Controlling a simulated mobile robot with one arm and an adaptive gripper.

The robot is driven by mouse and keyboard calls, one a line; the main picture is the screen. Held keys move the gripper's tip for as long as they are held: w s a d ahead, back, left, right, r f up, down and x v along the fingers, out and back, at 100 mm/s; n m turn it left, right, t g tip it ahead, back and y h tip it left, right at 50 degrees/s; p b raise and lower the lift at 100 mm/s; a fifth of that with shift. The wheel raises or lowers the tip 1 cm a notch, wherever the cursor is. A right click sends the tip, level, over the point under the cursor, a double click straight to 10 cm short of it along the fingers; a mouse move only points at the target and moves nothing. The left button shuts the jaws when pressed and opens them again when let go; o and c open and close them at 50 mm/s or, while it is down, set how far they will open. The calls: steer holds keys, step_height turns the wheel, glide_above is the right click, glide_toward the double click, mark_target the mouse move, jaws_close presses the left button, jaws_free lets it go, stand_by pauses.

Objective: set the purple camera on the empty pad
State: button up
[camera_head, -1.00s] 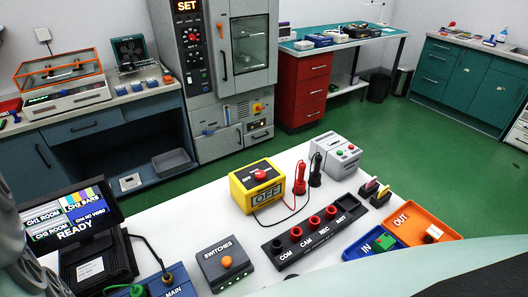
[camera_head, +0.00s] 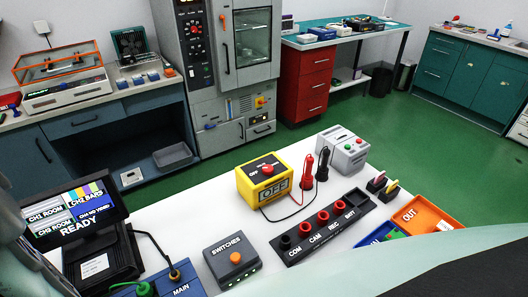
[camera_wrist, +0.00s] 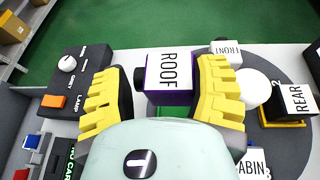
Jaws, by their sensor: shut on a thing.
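The purple camera (camera_wrist: 181,96) has a white top label reading ROOF and a dark lens on its left side. It is in the wrist view, between the yellow fingers of my gripper (camera_wrist: 168,92), which is shut on it. A green patch (camera_wrist: 172,111) shows just below it, partly hidden by my gripper; I cannot tell whether it is a pad. I cannot make out an empty pad. My gripper and the purple camera do not show in the head view.
In the wrist view, cameras labelled REAR (camera_wrist: 297,99), FRONT (camera_wrist: 226,46) and CABIN (camera_wrist: 253,166) stand around a white dome (camera_wrist: 254,87). A dark LAMP panel (camera_wrist: 76,72) is at left. In the head view, a yellow OFF box (camera_head: 265,180) and SWITCHES box (camera_head: 231,258) stand on the white table.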

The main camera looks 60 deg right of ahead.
steer(key=shift+f+b, duration=2.45)
steer(key=shift+w+d+p, duration=0.1)
steer(key=shift+d+p, duration=0.1)
steer(key=shift+p, duration=0.4)
steer(key=shift+f+b, duration=0.55)
steer(key=shift+f, duration=0.15)
steer(key=o, duration=1.2)
steer(key=shift+o, duration=0.2)
step_height(320, 180, up, 8)
steer(key=shift+w+a+r, duration=0.1)
steer(key=shift+r, duration=0.1)
steer(key=shift+s+r, duration=0.2)
steer(key=shift+r, duration=0.65)
